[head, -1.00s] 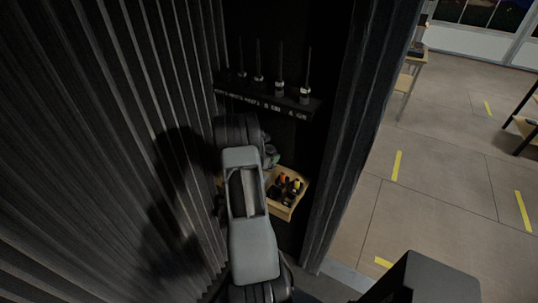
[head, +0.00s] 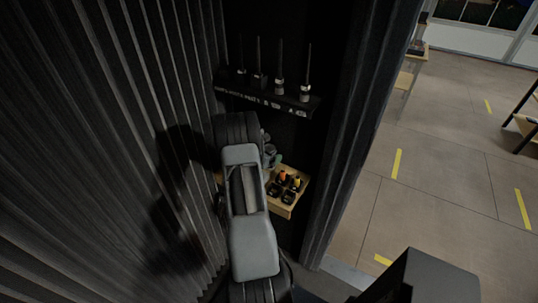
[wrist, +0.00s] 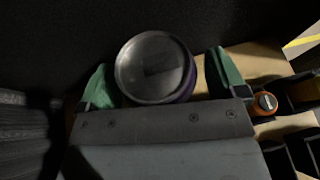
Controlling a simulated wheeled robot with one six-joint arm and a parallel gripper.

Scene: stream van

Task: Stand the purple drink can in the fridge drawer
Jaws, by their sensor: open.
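The purple drink can (wrist: 188,80) shows in the wrist view, seen mostly from above, with a round silver end and a strip of purple side. My gripper (wrist: 161,80) is open, with one green fingertip on each side of the can. A gap shows at the right fingertip; at the left I cannot tell whether it touches. In the head view my arm hides most of this spot, and the can cannot be made out clearly. No fridge drawer can be told for certain.
A wooden tray (head: 285,211) with black compartments and orange- and yellow-topped items stands right of my arm. An orange-topped item (wrist: 266,101) sits close to the right fingertip. A dark rack (head: 262,98) with several upright rods is behind. A ribbed dark wall (head: 90,150) closes the left.

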